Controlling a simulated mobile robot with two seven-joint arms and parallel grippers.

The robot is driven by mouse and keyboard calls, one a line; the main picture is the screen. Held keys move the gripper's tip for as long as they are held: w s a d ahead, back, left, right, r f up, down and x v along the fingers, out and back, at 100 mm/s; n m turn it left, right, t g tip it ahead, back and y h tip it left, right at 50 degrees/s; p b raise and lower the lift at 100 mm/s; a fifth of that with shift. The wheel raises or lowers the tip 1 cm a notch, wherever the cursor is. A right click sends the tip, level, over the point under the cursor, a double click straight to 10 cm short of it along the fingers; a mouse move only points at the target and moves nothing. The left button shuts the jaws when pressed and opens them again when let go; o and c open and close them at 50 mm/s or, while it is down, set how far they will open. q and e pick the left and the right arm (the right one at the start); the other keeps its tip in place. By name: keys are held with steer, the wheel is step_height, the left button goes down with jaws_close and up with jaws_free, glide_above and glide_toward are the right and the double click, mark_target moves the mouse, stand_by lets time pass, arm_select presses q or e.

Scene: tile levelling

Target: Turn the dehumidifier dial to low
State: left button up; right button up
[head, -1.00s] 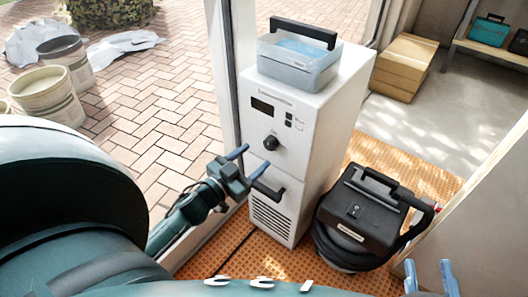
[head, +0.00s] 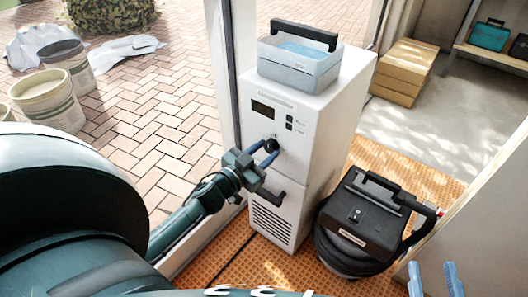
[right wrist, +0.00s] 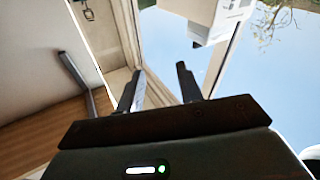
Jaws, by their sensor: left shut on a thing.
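The white dehumidifier (head: 308,152) stands upright near the middle of the head view, with a dark display and small buttons on its front. Its round black dial (head: 271,146) is below the display. My left gripper (head: 268,152) is at the front panel, its blue fingers closed around the dial. The dial's pointer and the low mark are too small to read. My right gripper (head: 434,280) is at the bottom right edge of the head view, away from the dehumidifier. In the right wrist view its two fingers (right wrist: 158,90) are apart with nothing between them.
A clear bin with a black handle (head: 298,62) sits on top of the dehumidifier. A black vacuum-like machine (head: 365,215) stands close on its right. A door frame post (head: 222,75) is at its left. Cardboard boxes (head: 402,70) lie behind. Buckets (head: 48,100) stand outside on the paving.

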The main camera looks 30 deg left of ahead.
arm_select(q)
steer(key=c, duration=0.4)
